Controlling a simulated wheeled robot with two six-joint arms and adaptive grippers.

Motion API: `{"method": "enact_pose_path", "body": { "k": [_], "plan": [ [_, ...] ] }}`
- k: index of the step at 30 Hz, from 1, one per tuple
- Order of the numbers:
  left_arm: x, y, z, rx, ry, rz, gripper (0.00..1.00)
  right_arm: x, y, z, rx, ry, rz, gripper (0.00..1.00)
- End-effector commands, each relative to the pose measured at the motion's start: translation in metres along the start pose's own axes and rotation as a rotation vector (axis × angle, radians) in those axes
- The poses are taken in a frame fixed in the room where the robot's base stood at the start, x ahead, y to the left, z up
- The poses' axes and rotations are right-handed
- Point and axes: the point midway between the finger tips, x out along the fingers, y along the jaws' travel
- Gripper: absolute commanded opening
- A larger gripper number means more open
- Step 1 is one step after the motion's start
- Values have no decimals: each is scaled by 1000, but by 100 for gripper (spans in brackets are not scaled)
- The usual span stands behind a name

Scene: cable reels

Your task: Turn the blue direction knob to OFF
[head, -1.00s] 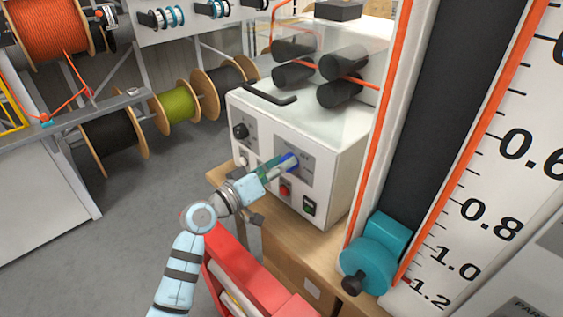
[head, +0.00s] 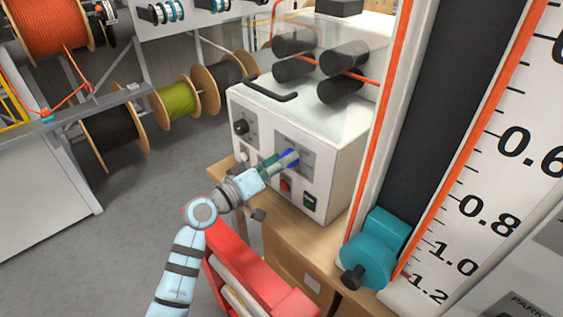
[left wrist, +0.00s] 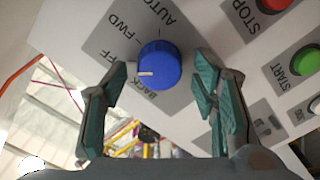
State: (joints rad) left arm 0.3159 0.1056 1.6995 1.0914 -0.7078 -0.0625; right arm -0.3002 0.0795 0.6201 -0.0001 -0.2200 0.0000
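The blue direction knob (left wrist: 160,65) is on the grey label plate of a white machine. Its white pointer mark points left in the left wrist view, towards a label partly hidden by a finger, of which an "F" shows. FWD and AUTO are above that label and BACK is below it. My left gripper (left wrist: 160,88) is open, one finger on each side of the knob, with gaps between fingers and knob. In the head view my left gripper (head: 278,163) is in front of the knob (head: 291,157) and partly covers it. My right gripper is not in view.
A red STOP button (left wrist: 277,5) and a green START button (left wrist: 305,61) are near the right finger in the left wrist view. A black knob (head: 241,126) is on the same front panel. A teal device (head: 376,250) stands at right.

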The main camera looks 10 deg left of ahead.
Motion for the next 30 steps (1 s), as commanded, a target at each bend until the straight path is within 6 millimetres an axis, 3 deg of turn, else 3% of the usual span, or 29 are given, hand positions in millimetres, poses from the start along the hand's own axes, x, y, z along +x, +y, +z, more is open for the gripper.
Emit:
{"method": "enact_pose_path", "body": {
  "k": [5,8,15,21,30],
  "plan": [
    [-2,0,0,0,0,0,54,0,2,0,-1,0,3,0],
    [-13,-1,0,3,0,-2,54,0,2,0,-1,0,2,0],
    [-77,0,2,5,-5,-3,54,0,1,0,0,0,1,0],
    [-115,0,1,2,-3,-2,54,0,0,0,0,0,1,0],
    [-121,0,0,0,0,0,54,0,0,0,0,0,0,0]
  ]
}}
